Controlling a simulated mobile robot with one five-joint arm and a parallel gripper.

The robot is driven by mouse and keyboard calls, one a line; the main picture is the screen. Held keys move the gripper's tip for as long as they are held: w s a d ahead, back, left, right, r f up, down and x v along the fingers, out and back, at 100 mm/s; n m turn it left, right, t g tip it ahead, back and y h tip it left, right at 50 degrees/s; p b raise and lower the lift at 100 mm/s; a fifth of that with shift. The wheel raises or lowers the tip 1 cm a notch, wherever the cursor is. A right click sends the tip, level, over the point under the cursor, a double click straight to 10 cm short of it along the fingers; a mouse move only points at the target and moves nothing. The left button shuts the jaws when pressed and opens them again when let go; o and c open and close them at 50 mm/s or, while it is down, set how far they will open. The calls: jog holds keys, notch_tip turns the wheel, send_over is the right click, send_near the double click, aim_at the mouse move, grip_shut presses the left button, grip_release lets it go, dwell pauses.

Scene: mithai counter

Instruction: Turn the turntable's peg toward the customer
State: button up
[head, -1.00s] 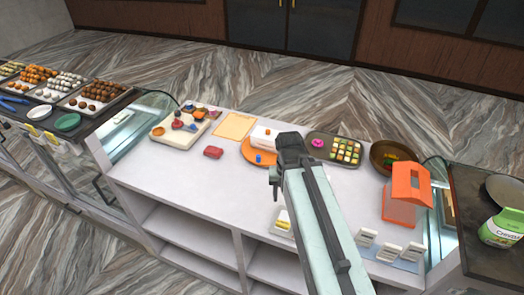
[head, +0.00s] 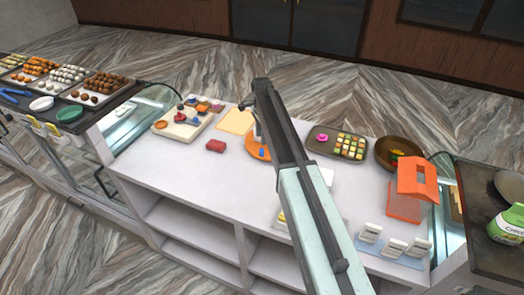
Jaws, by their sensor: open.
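The turntable is an orange disc (head: 251,148) on the white counter, and my arm covers its right part. A small blue peg (head: 262,153) stands on its near side, just left of my arm. A sliver of the white box on the disc shows beside the arm. My gripper (head: 245,105) is open and empty. In the picture it lies above and left of the disc, over the far edge of the tan sheet; its height above the counter is hard to judge. No customer is in view.
A tray of small pieces (head: 183,135) stands farther left. A grey tray (head: 318,149), a brown bowl (head: 383,153) and an orange house-shaped box (head: 405,206) stand right. The front left counter is clear.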

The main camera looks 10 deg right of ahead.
aim_at(262, 149)
notch_tip(262, 149, down, 8)
jog(key=b, duration=0.8)
jog(key=shift+r, duration=0.15)
jog(key=shift+d, duration=0.1)
grip_shut()
dwell(0.8)
